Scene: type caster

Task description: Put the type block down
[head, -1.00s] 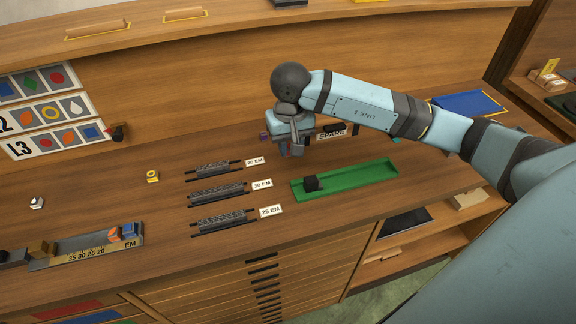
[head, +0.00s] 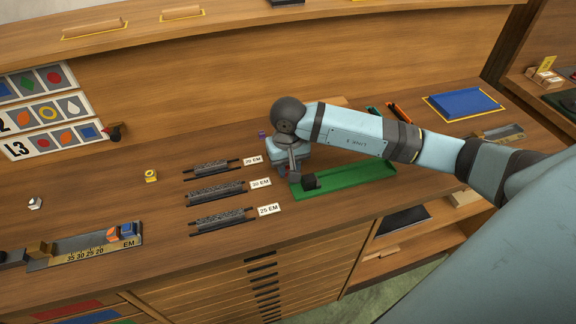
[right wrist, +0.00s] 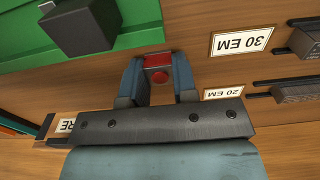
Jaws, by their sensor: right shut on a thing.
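My right gripper (right wrist: 157,78) is shut on a type block (right wrist: 158,62) with a red face, seen between the fingertips in the right wrist view. In the head view the right gripper (head: 287,174) is low over the bench, at the left end of the green tray (head: 365,178). The arm and hand largely hide the block there. I cannot tell whether the block touches the bench. In the right wrist view the green tray (right wrist: 22,55) lies beyond the fingers at upper left. My left gripper is not in view.
A dark block (head: 310,181) sits in the green tray. Several dark type rows with EM labels, such as the 30 EM label (head: 261,184), lie to the left. A composing stick (head: 80,250) holds blocks. A yellow block (head: 151,176) and white block (head: 35,203) stand apart.

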